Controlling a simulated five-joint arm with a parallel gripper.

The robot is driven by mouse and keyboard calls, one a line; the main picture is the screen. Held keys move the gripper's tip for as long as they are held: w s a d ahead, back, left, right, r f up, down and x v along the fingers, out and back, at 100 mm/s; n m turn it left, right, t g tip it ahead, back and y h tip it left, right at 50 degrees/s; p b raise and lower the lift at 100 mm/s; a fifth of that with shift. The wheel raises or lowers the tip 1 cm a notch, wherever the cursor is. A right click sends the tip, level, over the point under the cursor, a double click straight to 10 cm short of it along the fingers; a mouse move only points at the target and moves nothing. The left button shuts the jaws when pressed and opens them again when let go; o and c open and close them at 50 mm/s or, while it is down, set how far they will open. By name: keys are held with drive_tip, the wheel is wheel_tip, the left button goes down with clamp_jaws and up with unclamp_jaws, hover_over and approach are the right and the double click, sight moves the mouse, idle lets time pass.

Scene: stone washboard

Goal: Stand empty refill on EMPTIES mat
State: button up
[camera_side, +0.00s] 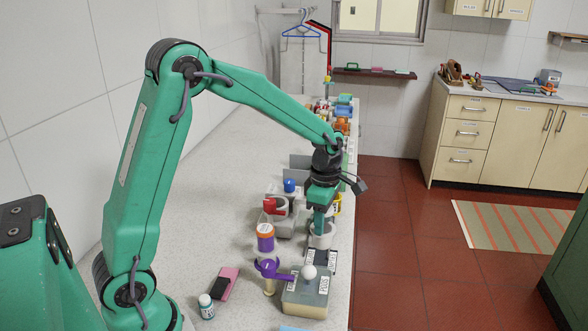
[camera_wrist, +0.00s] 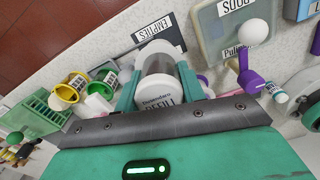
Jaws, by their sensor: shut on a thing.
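The refill (camera_wrist: 160,92) is a pale cylinder with a printed REFILL label. In the wrist view it sits between the two green fingers of my gripper (camera_wrist: 158,80), which is shut on it. In the side view my gripper (camera_side: 321,216) points down and the refill's pale body (camera_side: 320,241) shows at its fingertips. The dark EMPTIES mat (camera_side: 318,263) lies just in front of the refill there. In the wrist view the mat (camera_wrist: 118,50) with its white EMPTIES label is beside and partly behind the refill. I cannot tell whether the refill touches the counter or mat.
A PODS box (camera_side: 303,297) with a white ball knob stands in front of the mat. A purple hooked thing (camera_side: 270,268) and an orange-lidded jar (camera_side: 265,236) stand left. Several items crowd the counter behind. The counter (camera_side: 180,240) is mostly clear toward the wall.

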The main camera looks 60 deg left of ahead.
drive_tip(key=shift+f, duration=2.6)
drive_tip(key=o, duration=1.1)
drive_tip(key=shift+c, duration=0.2)
drive_tip(key=shift+r, duration=0.15)
drive_tip(key=shift+r, duration=3.75)
